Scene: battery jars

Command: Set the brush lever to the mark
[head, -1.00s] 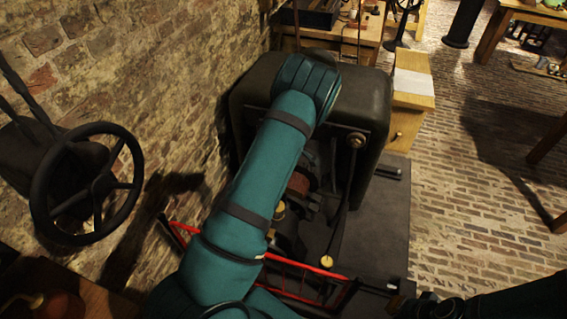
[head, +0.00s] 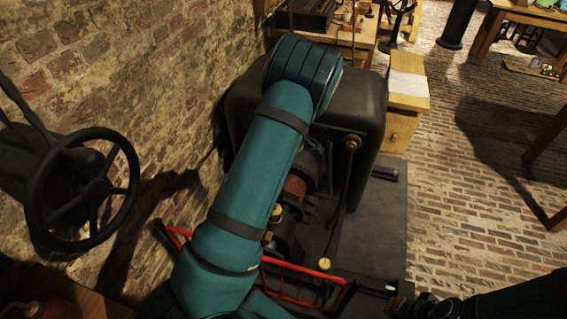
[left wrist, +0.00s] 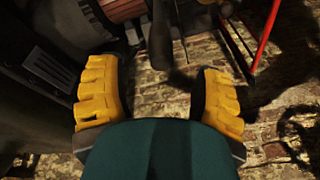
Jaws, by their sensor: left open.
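The dark machine (head: 365,105) stands against the brick wall, with copper-coloured windings (head: 296,187) partly behind my left arm. A long thin dark rod with a pale yellow knob (head: 324,264) slants down its near side; I cannot tell whether this is the brush lever. My left gripper is hidden behind my arm in the head view. In the left wrist view my left gripper (left wrist: 160,98) is open, its yellow pads wide apart and nothing between them. A dark, blunt handle-like part (left wrist: 160,42) lies beyond the fingertips. No mark can be made out. My right gripper (head: 402,303) shows only dimly at the bottom edge.
A red rail (head: 300,268) crosses in front of the machine and also shows in the left wrist view (left wrist: 267,30). A black handwheel (head: 95,188) is at the left. A wooden cabinet (head: 405,95) stands behind right. The brick floor at the right has free room.

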